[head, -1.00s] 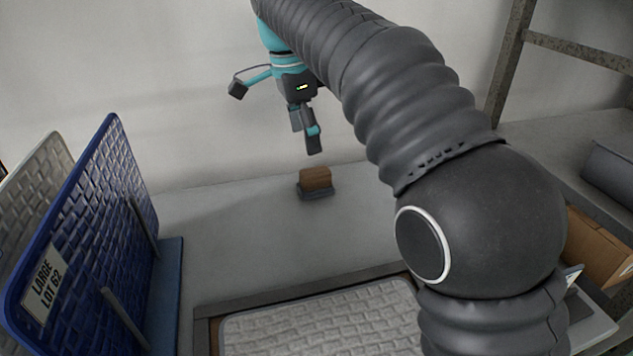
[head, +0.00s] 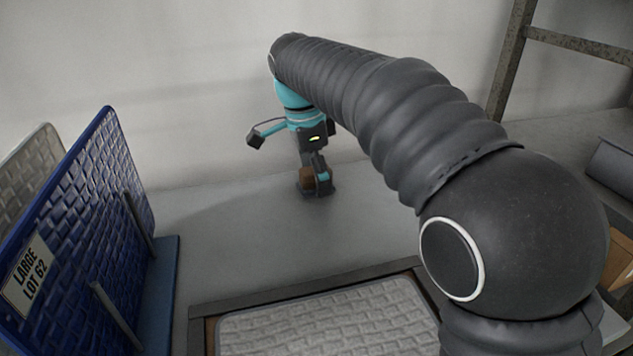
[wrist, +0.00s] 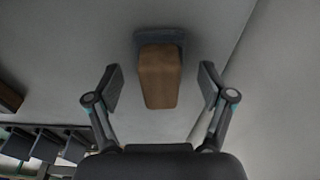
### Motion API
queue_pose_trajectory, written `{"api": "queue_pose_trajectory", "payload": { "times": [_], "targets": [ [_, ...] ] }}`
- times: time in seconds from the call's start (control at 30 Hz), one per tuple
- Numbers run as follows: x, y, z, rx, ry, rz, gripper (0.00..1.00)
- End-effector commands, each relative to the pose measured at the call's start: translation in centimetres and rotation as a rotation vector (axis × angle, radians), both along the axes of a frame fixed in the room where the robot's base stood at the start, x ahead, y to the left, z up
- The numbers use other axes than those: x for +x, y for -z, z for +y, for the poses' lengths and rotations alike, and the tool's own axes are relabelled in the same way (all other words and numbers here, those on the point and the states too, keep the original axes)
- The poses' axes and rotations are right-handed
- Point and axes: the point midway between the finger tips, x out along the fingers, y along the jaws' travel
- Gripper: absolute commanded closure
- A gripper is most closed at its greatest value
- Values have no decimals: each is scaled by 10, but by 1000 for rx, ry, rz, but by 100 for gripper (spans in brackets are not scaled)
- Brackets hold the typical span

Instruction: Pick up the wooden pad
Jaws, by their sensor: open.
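The wooden pad (wrist: 158,82) is a brown block on a dark grey base (wrist: 160,36). In the wrist view it lies between the two open fingers of my gripper (wrist: 158,88), with a gap on each side. In the head view the pad (head: 306,176) stands on the grey table near the back wall. My gripper (head: 319,180) is lowered over it and hides part of it.
A blue textured panel (head: 82,190) labelled "LARGE LOT 62" stands in a rack at the left, with a grey panel (head: 28,165) behind it. A light grey textured panel (head: 330,325) lies in a frame at the front. The table between is clear.

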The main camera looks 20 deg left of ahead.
Motion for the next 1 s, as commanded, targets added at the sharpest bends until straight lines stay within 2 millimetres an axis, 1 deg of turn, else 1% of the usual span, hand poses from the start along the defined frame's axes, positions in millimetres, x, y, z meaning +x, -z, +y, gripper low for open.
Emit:
{"api": "queue_pose_trajectory", "payload": {
  "times": [0.1, 0.13, 0.17, 0.2, 0.27, 0.3, 0.37, 0.4, 0.67, 0.77, 0.87, 0.97, 1.0],
  "targets": [
    [0, -1, 0, 0, 0, 0, 19],
    [0, -1, 0, 0, 0, 0, 24],
    [0, -1, 0, 0, 0, 0, 31],
    [0, -1, 0, 0, 0, 0, 41],
    [0, -1, 0, 0, 0, 0, 56],
    [0, -1, 0, 0, 0, 0, 66],
    [0, -1, 0, 0, 0, 0, 81],
    [0, 0, 0, 0, 0, 0, 85],
    [0, -1, 0, 0, 1, 0, 86],
    [1, -4, 0, 1, 1, -1, 86],
    [1, -12, 0, 2, 1, -2, 86],
    [1, -25, 0, 3, 0, -3, 86],
    [1, -32, 0, 2, 1, -2, 86]
  ]
}}
